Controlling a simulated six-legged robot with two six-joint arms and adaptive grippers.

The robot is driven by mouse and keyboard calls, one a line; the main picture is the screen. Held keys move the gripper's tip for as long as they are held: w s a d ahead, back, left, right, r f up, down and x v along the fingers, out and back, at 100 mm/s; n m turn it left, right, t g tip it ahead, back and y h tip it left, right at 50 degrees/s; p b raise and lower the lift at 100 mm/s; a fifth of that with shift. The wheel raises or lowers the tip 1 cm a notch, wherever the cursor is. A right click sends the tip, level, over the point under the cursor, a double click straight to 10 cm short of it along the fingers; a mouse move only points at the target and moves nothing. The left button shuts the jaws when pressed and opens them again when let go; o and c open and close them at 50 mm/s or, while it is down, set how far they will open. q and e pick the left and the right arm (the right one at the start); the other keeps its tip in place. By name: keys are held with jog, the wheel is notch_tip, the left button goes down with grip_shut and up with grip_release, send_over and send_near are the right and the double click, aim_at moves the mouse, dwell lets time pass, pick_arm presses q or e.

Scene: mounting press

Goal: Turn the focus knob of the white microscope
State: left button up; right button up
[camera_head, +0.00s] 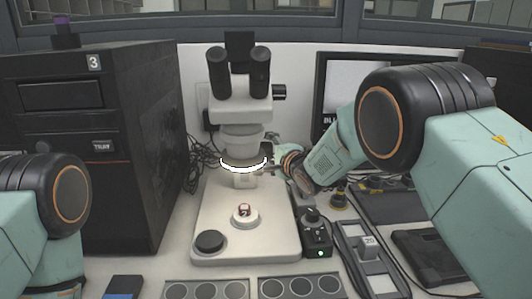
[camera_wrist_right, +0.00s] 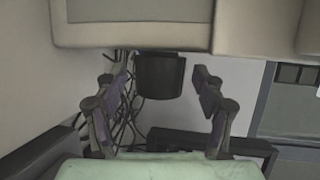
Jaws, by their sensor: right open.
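The white microscope (camera_head: 228,115) stands upright in the middle of the head view, with black eyepieces and a lit ring under its head. My right gripper (camera_head: 277,158) is at the right side of its column, below head level. In the right wrist view, a dark cylindrical knob (camera_wrist_right: 160,75) lies between the two fingers of my open right gripper (camera_wrist_right: 160,95), with a visible gap on each side. It sticks out from a pale body. In the head view the gripper's fingers are small and partly unclear. My left gripper is out of view; only part of the left arm shows.
A black cabinet (camera_head: 85,150) stands on the left. A small control box (camera_head: 316,232) with a green light and a grey device (camera_head: 367,250) are right of the microscope base. Sample trays (camera_head: 205,290) lie in front. Cables (camera_head: 200,155) hang behind, and a monitor (camera_head: 345,75) stands at the back.

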jog(key=shift+w+d+f, duration=0.1)
jog(key=shift+w+f, duration=0.1)
jog(key=shift+w, duration=0.35)
jog(key=shift+a+r, duration=0.1)
jog(key=shift+a, duration=0.15)
